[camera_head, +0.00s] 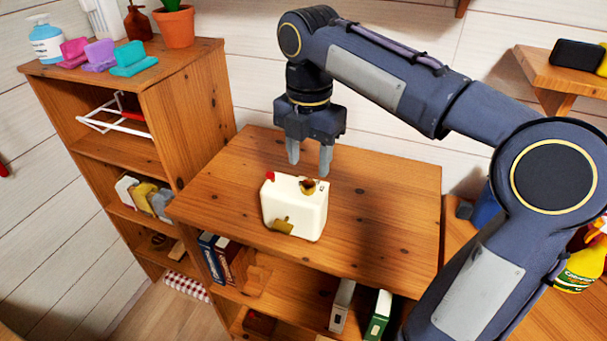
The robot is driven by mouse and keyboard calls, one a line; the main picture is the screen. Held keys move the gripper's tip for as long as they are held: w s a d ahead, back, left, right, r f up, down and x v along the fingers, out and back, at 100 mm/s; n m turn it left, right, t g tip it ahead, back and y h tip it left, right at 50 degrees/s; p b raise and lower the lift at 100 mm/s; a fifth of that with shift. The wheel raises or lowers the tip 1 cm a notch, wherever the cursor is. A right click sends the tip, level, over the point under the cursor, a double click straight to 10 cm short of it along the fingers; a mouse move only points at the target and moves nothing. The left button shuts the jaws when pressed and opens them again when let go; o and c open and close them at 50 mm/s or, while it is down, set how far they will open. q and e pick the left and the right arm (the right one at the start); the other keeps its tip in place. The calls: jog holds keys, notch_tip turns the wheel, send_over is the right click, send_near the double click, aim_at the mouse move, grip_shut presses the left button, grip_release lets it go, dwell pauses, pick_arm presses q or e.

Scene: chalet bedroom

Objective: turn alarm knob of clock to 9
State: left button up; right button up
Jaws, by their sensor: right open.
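The clock (292,207) is a cream-white box standing upright on the wooden cabinet top (385,215). It has a small red part (270,176) at its top left and a brown-gold knob (309,187) on its top right. Another gold knob (282,227) sits low on the side that faces me. No dial or numbers can be read from here. My right gripper (310,164) hangs fingers down just behind and above the clock, open and empty, apart from the knobs. My left gripper is not in view.
A taller shelf (185,75) at left holds a soap bottle (45,40), coloured blocks (99,54) and a potted plant (175,25). Books (378,316) stand below the cabinet top. A yellow spray bottle (580,268) is at right. The cabinet top around the clock is clear.

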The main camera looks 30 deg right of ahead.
aim_at(308, 184)
notch_tip(308, 184, down, 5)
jog(key=shift+f+b, duration=0.1)
jog(key=shift+b, duration=0.2)
jog(key=c, duration=1)
